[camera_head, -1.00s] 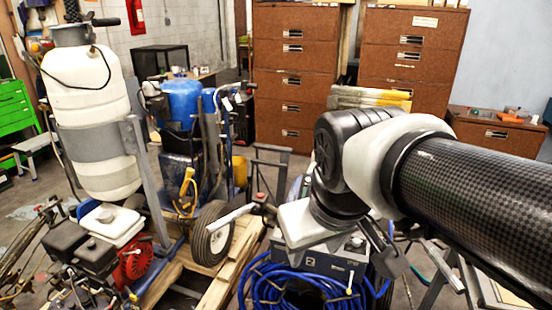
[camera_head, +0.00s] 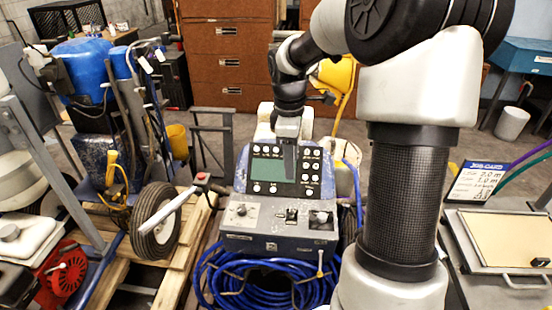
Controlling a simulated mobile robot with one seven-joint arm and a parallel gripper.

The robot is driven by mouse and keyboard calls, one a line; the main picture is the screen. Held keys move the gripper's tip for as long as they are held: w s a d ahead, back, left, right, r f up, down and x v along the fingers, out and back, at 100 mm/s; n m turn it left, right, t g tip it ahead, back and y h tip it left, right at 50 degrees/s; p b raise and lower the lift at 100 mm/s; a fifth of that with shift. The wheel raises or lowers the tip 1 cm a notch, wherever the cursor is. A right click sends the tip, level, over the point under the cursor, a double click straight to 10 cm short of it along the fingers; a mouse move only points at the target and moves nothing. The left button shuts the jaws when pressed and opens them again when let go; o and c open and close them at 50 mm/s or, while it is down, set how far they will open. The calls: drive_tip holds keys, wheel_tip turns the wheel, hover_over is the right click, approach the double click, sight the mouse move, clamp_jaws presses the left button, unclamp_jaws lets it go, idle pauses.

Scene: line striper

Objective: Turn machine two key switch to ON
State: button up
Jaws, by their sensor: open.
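A machine with a blue-framed control panel (camera_head: 243,165) stands in the middle of the view. On the grey shelf (camera_head: 262,226) below are a round control (camera_head: 241,211) at the left, a dark switch (camera_head: 291,214) in the middle and another round control (camera_head: 322,217) at the right. I cannot tell which is the key switch or its position. My gripper (camera_head: 290,172) is open and empty, pointing down over the panel beside the screen, above the shelf. One dark finger shows clearly.
Coiled blue hose (camera_head: 262,285) hangs below the shelf. A table with a tan board (camera_head: 513,239) stands at the right. Brown cabinets (camera_head: 226,60) are behind.

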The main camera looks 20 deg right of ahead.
drive_tip(key=n+y+b, duration=0.1)
hover_over(323, 216)
wheel_tip(323, 216, down, 8)
drive_tip(key=shift+n+g, duration=0.3)
wheel_tip(323, 216, down, 18)
drive_tip(key=shift+w+r+b, duration=0.1)
drive_tip(key=shift+r+b, duration=0.1)
drive_tip(key=shift+b, duration=0.85)
drive_tip(key=c, duration=1.1)
drive_tip(key=shift+o, duration=0.2)
